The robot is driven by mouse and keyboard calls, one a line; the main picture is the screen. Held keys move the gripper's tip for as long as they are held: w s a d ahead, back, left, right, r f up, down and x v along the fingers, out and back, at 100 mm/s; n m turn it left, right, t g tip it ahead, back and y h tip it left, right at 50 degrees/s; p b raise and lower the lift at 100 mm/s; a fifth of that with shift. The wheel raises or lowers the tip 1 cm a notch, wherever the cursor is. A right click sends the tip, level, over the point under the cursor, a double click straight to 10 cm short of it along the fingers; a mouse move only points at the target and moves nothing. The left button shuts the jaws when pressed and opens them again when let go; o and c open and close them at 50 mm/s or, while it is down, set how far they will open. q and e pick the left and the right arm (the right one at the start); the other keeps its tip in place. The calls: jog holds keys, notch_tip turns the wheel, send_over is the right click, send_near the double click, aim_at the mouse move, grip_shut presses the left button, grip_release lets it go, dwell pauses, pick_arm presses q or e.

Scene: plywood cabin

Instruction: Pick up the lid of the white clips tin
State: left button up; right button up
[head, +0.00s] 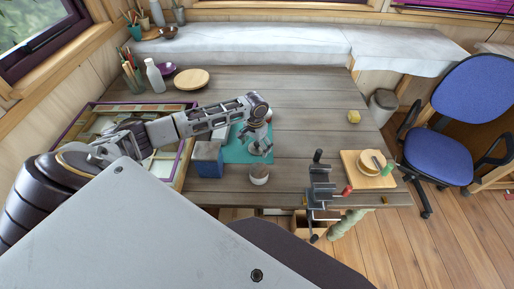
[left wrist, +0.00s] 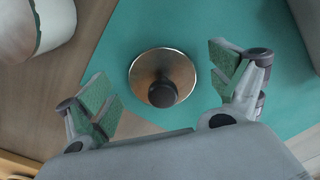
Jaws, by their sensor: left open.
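In the left wrist view, a round coppery lid (left wrist: 146,67) with a pale rim and a dark knob (left wrist: 162,94) lies on the teal mat (left wrist: 200,22). My left gripper (left wrist: 164,84) is open, its green-padded fingers on either side of the lid, apart from it. In the head view my left gripper (head: 260,146) is over the teal mat (head: 236,155) and the lid cannot be made out. A white round container (left wrist: 55,22) shows at the wrist view's upper left, probably this tin. My right gripper is not in view.
A blue box (head: 208,161) stands left of the mat. A vise (head: 321,190) and a wooden board (head: 367,171) with round pieces are to the right. A purple-edged frame (head: 185,150) lies to the left. The table's middle (head: 310,110) is clear.

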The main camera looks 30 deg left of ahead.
pick_arm(q)
jog(key=shift+s, duration=0.1)
jog(key=c, duration=1.8)
jog(key=shift+s+f, duration=0.1)
jog(key=shift+c, duration=0.4)
